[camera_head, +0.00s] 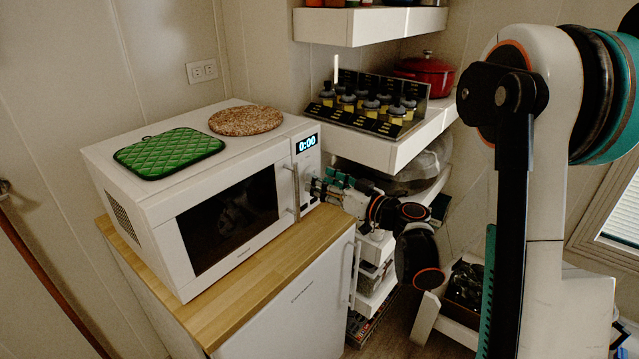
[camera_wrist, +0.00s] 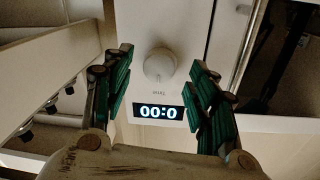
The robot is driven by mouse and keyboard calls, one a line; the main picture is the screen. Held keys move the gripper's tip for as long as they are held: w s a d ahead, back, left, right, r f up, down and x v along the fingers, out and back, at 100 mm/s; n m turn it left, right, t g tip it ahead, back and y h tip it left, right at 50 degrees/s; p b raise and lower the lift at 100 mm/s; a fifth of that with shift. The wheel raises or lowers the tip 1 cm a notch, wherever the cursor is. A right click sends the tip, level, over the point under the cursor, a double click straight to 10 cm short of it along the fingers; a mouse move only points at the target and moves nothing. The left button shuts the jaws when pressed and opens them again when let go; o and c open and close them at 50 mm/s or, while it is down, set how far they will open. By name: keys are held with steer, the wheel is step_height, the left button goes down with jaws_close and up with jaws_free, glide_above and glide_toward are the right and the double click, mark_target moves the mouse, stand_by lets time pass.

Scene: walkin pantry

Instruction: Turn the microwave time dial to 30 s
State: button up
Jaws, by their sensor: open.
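The white microwave (camera_head: 160,226) stands on a wooden-topped counter, with its display (camera_head: 307,143) reading 0:00. In the wrist view the display (camera_wrist: 159,113) appears upside down, with the round pale time dial (camera_wrist: 160,66) beyond it. My gripper (camera_head: 312,186) is at the microwave's control panel, to the right of the door handle. In the wrist view my gripper (camera_wrist: 161,76) is open, with its green-padded fingers on either side of the dial and gaps between them and it.
The microwave door handle (camera_head: 295,192) stands out just left of the panel. A green quilted mat (camera_head: 168,152) and a round cork trivet (camera_head: 246,120) lie on top. A white shelf (camera_head: 392,156) with a rack of bottles is close to the right of the panel.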

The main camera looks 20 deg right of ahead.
steer(key=shift+x, duration=0.85)
steer(key=c, duration=1.1)
steer(key=shift+o, duration=0.2)
steer(key=shift+m, duration=0.3)
steer(key=shift+r+m, duration=0.1)
steer(key=shift+m, duration=2.4)
